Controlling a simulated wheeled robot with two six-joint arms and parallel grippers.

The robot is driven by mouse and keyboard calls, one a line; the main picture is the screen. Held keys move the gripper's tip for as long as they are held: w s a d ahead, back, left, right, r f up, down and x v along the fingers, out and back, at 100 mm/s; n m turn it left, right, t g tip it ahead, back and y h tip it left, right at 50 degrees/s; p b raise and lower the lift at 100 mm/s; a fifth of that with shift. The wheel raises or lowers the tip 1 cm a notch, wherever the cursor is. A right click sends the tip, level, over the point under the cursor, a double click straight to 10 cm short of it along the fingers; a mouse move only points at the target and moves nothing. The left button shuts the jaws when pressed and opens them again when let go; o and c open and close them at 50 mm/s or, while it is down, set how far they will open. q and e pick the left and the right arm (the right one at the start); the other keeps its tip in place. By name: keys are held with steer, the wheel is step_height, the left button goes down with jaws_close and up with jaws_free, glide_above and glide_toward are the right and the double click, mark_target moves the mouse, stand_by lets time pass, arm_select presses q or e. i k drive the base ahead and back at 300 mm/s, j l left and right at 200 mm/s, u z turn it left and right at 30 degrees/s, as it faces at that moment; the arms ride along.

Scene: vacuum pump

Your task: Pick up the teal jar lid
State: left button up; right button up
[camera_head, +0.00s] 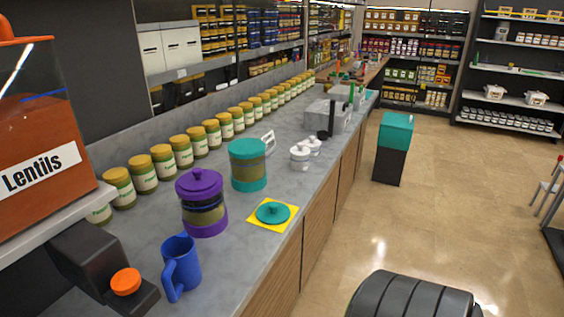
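The teal jar lid (273,213) is a flat round disc with a small knob on top. It lies on a yellow square mat (258,226) near the counter's front edge. A jar with a teal top and teal base (247,171) stands just behind the lid, to its left. Neither my left nor my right gripper shows in the head view.
A purple-lidded jar (202,209) and a blue mug (181,268) stand left of the lid on the grey counter (237,262). White containers (300,158) stand further back. Yellow-lidded jars line the wall. A dark ribbed object (412,297) is at the bottom. Open floor lies right.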

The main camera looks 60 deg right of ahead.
mark_target(271, 213)
steer(key=z, duration=1.7)
steer(key=i+l+u, duration=0.1)
steer(key=i+l, duration=0.25)
steer(key=l, duration=0.25)
steer(key=u, duration=0.05)
